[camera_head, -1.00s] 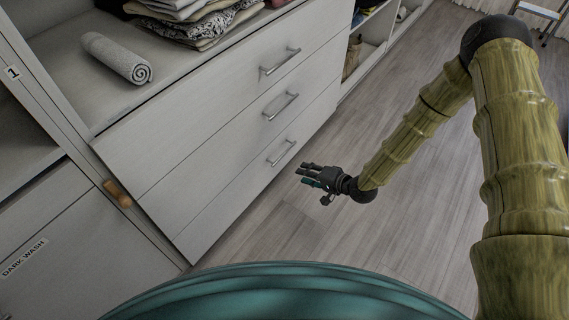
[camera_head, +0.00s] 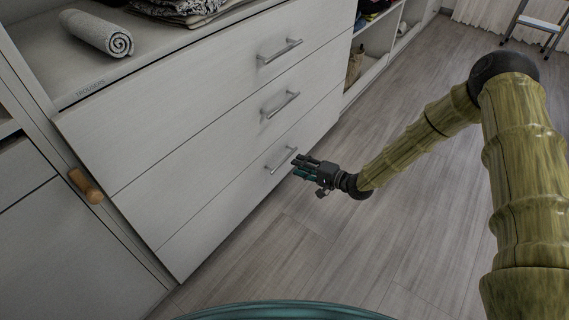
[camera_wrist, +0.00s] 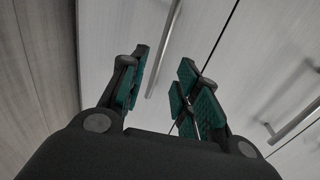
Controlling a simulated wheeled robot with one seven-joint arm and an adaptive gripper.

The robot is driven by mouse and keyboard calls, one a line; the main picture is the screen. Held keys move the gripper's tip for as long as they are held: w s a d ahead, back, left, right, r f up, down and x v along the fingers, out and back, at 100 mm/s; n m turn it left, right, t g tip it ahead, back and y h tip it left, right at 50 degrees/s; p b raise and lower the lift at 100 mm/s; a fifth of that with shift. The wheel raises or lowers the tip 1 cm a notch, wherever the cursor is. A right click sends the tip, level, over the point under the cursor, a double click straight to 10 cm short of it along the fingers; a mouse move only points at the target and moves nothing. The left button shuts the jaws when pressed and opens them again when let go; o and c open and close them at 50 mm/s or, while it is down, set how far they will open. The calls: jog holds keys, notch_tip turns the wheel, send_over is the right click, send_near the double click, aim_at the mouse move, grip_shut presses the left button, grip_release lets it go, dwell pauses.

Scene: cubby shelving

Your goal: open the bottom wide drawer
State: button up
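The bottom wide drawer (camera_head: 230,208) is the lowest of three white drawer fronts and looks closed. Its slim metal bar handle (camera_head: 281,161) is just left of and beyond my gripper (camera_head: 299,167) in the head view. In the wrist view, this handle (camera_wrist: 165,48) runs steeply ahead of the gap between my open fingers (camera_wrist: 160,85). Nothing is between the fingers, and the handle appears apart from them.
The middle drawer handle (camera_head: 280,104) and top drawer handle (camera_head: 279,51) are above; the middle one also shows in the wrist view (camera_wrist: 296,121). A wooden knob (camera_head: 86,186) sticks out at left. Floor (camera_head: 330,240) in front is clear.

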aim_at(285, 159)
jog(key=shift+b+x, duration=1.7)
jog(key=shift+x, duration=2.2)
grip_shut()
